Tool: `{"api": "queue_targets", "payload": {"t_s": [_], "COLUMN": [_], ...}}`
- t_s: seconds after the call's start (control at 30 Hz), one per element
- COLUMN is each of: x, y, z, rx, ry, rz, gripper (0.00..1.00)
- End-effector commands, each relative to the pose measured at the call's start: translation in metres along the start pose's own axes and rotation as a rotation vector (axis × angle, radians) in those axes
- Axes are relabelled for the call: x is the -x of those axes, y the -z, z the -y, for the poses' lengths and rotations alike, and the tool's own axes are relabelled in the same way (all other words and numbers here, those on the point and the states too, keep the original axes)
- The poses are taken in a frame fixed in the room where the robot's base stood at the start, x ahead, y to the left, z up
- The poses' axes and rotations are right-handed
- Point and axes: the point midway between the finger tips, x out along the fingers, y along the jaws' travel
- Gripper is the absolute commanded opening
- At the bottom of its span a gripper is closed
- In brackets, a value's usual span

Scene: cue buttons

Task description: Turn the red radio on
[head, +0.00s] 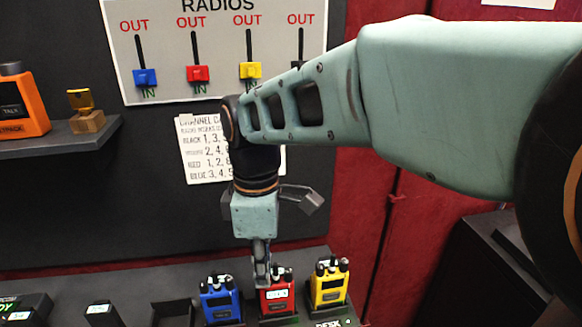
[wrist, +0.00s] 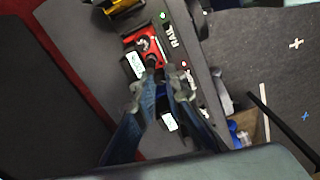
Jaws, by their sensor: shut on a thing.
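The red radio (head: 279,299) stands upright in a dark holder on the shelf, between the blue radio (head: 219,301) and the yellow radio (head: 328,288). My gripper (head: 262,282) points down at the red radio's top, left of its middle, and is shut on it. In the wrist view the fingertips (wrist: 168,72) meet the top of the red radio (wrist: 153,42), by its dark knobs. The exact part between the fingers is too small to tell. The fingers partly hide the blue radio.
A board (head: 170,30) with coloured sliders and a written note (head: 200,165) hang on the wall behind my arm. An empty-looking holder (head: 174,312) stands left of the blue radio.

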Motion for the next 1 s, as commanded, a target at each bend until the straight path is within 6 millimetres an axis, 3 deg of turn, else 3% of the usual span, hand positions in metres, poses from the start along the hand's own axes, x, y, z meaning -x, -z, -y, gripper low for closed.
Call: {"api": "queue_targets", "payload": {"t_s": [0.2,0.23,0.37,0.73,0.93,1.0], "x": [0.000,0.000,0.000,-0.001,-0.002,0.018], "y": [0.000,0.000,0.000,0.000,0.001,0.001], "z": [0.000,0.000,0.000,0.000,0.000,0.000], "rx": [0.001,0.001,0.001,0.019,0.145,0.138], "ry": [-0.001,-0.001,-0.001,-0.001,-0.001,-0.002], "rz": [-0.001,-0.001,-0.001,0.000,0.002,0.002], "gripper": [0.00,0.14,0.28,0.29,0.29,0.29]}}
